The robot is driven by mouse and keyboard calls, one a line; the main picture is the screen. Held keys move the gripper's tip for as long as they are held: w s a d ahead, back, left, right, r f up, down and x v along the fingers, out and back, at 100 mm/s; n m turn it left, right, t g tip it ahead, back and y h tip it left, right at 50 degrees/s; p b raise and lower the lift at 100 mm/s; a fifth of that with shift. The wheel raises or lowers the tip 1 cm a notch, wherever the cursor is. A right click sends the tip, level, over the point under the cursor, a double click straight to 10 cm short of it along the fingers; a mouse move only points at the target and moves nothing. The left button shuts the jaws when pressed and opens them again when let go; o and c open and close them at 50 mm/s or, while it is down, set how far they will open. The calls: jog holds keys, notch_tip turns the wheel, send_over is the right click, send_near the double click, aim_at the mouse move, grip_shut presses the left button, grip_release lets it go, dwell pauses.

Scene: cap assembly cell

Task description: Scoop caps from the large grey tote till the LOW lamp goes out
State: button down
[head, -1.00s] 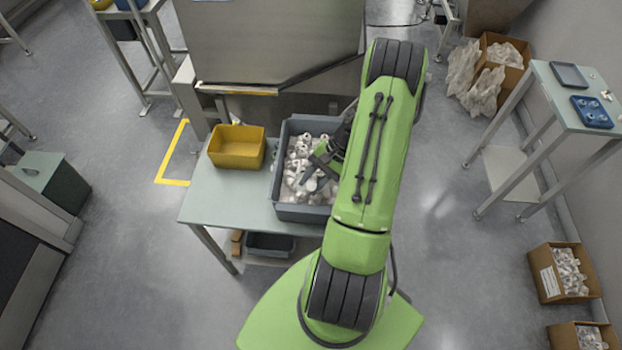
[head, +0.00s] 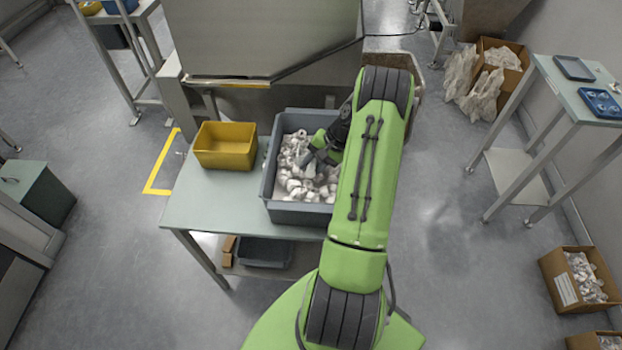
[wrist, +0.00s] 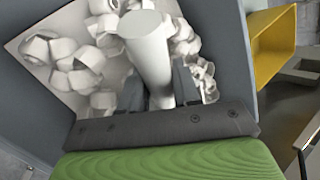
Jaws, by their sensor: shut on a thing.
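The large grey tote (head: 268,185) stands on the table and holds many white caps (head: 298,183). My gripper (head: 318,157) is inside the tote's outline, low over the caps. In the wrist view my gripper (wrist: 158,90) is shut on a smooth white tapered thing (wrist: 150,50), which looks like a scoop handle. Its wide round end faces the camera. Its lower part is hidden behind the finger mount, so I cannot tell whether it carries caps. Loose caps (wrist: 75,65) lie around it. The LOW lamp is not recognisable in either view.
A yellow bin (head: 225,150) stands left of the tote on the pale table (head: 205,205). It also shows in the wrist view (wrist: 273,45). A big metal machine (head: 265,40) rises behind the table. Cardboard boxes (head: 580,280) and a side table (head: 570,95) are at right.

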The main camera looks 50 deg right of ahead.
jog(key=shift+w+d+r+n+t+h+b, duration=0.3)
jog(key=shift+w+d+r+t+h+b, duration=0.25)
jog(key=shift+h+b, duration=0.4)
jog(key=shift+n+t+h, duration=0.3)
jog(key=shift+t+h, duration=0.25)
jog(key=shift+t, duration=0.1)
jog(key=s+a+r, duration=0.1)
jog(key=r, duration=0.2)
jog(key=s+a+r+p, duration=0.1)
jog(key=a+r, duration=0.1)
jog(key=r, duration=0.2)
jog(key=s+a+r+p, duration=0.1)
jog(key=s+r, duration=0.1)
jog(key=r, duration=0.2)
jog(key=shift+a, duration=0.3)
jog(key=shift+s+a+r, duration=0.15)
jog(key=shift+a+r, duration=0.1)
jog(key=shift+r, duration=0.05)
jog(key=shift+f, duration=0.1)
